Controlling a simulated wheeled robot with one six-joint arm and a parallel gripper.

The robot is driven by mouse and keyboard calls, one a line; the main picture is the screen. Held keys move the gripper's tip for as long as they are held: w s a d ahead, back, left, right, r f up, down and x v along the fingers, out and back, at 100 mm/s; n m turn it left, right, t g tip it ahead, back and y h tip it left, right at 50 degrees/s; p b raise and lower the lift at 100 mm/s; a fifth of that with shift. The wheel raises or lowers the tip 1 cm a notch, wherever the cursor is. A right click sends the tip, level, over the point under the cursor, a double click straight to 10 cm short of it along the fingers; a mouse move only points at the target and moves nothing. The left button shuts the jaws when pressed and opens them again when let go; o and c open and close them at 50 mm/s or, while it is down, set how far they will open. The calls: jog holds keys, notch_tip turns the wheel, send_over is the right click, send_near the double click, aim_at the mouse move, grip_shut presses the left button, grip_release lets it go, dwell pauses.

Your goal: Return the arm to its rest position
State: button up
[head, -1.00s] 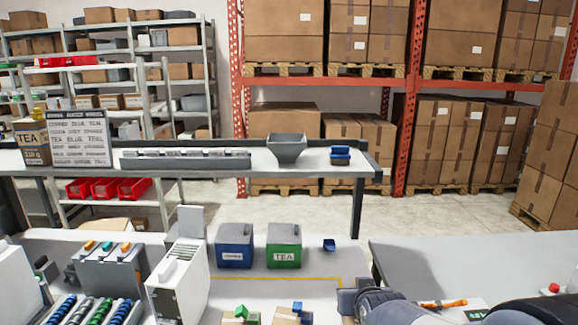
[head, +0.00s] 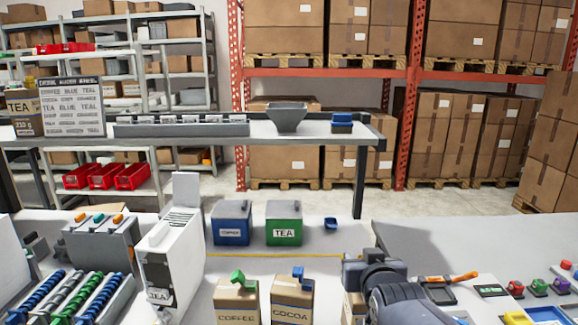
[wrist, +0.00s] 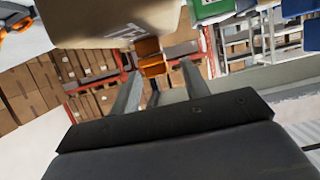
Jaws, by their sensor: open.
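My gripper (wrist: 158,88) is open in the wrist view, its two grey fingers apart. An orange clip (wrist: 151,58) shows just beyond and between the fingertips, at the edge of a brown bag (wrist: 110,22); I cannot tell whether the fingers touch either. In the head view my arm stands at the lower right and its fingertips are hidden. Part of a brown bag (head: 352,308) shows beside my arm, mostly covered by it.
A COFFEE bag (head: 236,304) with a green clip and a COCOA bag (head: 292,302) with a blue clip stand left of my arm. Blue (head: 231,225) and green (head: 284,224) tins stand behind. A side table (head: 430,235) lies right, its far part bare.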

jog(key=shift+s+f+t+b, duration=0.1)
jog(key=shift+s+t+b, duration=0.15)
jog(key=shift+t+b, duration=1.2)
jog(key=shift+s+b, duration=0.1)
jog(key=shift+b, duration=0.8)
jog(key=shift+r, duration=0.3)
